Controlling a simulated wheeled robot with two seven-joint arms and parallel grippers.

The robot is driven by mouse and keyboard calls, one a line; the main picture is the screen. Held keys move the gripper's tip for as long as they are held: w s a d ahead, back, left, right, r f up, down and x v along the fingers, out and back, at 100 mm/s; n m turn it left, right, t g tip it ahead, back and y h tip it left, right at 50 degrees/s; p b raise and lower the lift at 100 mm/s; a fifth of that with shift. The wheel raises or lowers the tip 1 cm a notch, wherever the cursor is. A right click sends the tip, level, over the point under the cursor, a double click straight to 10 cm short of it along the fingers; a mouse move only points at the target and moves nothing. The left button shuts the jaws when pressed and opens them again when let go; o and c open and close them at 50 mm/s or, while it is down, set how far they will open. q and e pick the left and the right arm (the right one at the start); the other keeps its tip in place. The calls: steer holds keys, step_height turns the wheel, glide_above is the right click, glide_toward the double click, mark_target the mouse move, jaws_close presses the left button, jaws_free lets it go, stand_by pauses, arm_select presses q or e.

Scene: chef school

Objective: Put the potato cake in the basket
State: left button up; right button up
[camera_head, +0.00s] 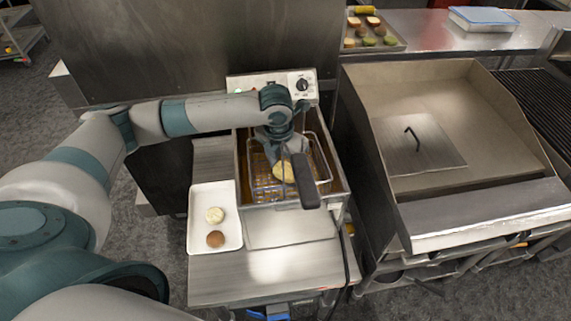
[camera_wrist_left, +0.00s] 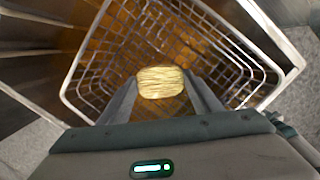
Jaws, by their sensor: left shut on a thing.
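The potato cake (camera_wrist_left: 160,82) is a round, pale yellow patty with a lined surface. It is held between the two fingers of my left gripper (camera_wrist_left: 162,92), over the wire fryer basket (camera_wrist_left: 95,65). In the head view the cake (camera_head: 283,171) shows below my left gripper (camera_head: 283,158), inside the outline of the basket (camera_head: 262,196). I cannot tell whether the cake touches the basket floor. The basket sits in the fryer, and its black handle (camera_head: 305,182) points toward the front. My right gripper is not in view.
A white tray (camera_head: 230,239) left of the fryer holds a pale round piece (camera_head: 214,215) and a brown patty (camera_head: 215,239). A flat griddle (camera_head: 470,100) with a press (camera_head: 412,150) stands to the right. A food tray (camera_head: 385,47) sits on the back counter.

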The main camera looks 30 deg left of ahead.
arm_select(q)
steer(key=shift+f, duration=0.25)
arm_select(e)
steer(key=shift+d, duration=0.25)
arm_select(q)
steer(key=o, duration=1.1)
steer(key=shift+r, duration=0.1)
steer(key=shift+r, duration=0.45)
steer(key=r+b, duration=0.1)
steer(key=r, duration=0.3)
steer(key=s+r+b, duration=0.1)
steer(key=r, duration=0.3)
steer(key=r+b, duration=0.1)
steer(key=r, duration=0.3)
steer(key=shift+s+a, duration=0.1)
steer(key=shift+s, duration=0.3)
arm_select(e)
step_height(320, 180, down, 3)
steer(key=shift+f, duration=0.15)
